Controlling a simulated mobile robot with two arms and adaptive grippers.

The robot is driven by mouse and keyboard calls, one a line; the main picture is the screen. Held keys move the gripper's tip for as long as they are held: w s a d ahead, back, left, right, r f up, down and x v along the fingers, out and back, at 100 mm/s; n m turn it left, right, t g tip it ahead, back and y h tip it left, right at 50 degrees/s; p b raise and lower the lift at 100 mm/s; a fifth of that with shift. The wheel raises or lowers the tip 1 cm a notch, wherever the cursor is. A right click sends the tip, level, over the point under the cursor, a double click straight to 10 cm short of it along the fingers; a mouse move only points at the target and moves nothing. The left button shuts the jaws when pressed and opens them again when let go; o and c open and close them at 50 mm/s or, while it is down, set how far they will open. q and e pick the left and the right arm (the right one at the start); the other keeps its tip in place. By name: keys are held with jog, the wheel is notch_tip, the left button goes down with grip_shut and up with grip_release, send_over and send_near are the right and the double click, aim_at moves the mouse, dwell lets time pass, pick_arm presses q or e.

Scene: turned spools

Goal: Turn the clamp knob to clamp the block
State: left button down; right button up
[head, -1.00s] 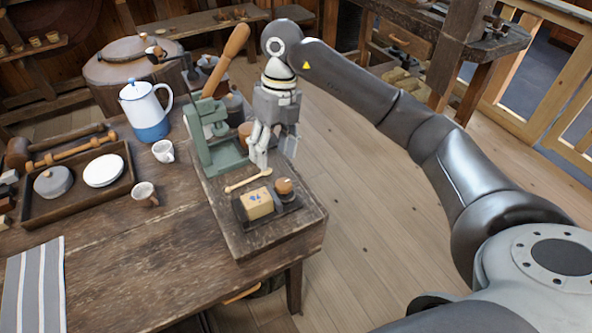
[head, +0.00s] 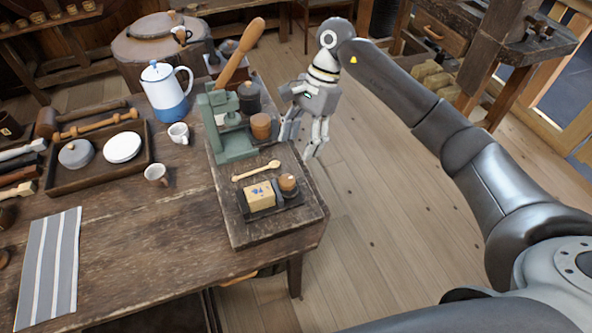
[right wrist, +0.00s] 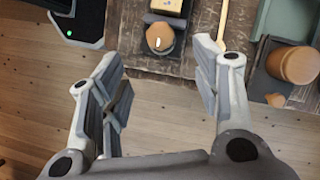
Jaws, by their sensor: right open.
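The round wooden clamp knob (head: 288,183) stands just right of the block. In the right wrist view the knob (right wrist: 160,37) shows at top centre, with the block (right wrist: 166,6) partly cut off above it. My right gripper (head: 301,143) is open and empty, fingers down, beyond the board's right edge and apart from the knob. In the right wrist view its fingers (right wrist: 160,88) are spread below the knob. My left gripper is not in view.
A wooden spoon (head: 256,171) lies behind the block. A green press (head: 232,145) with a long wooden handle and a wooden-topped pot (head: 261,127) stand behind it. Cups, a jug and a tray (head: 97,178) are to the left. Floor lies open on the right.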

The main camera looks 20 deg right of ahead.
aim_at(288, 178)
jog(key=p+x, duration=0.2)
jog(key=x, duration=0.9)
jog(key=shift+a+r+p, duration=0.1)
jog(key=shift+p, duration=0.25)
jog(key=c, duration=1)
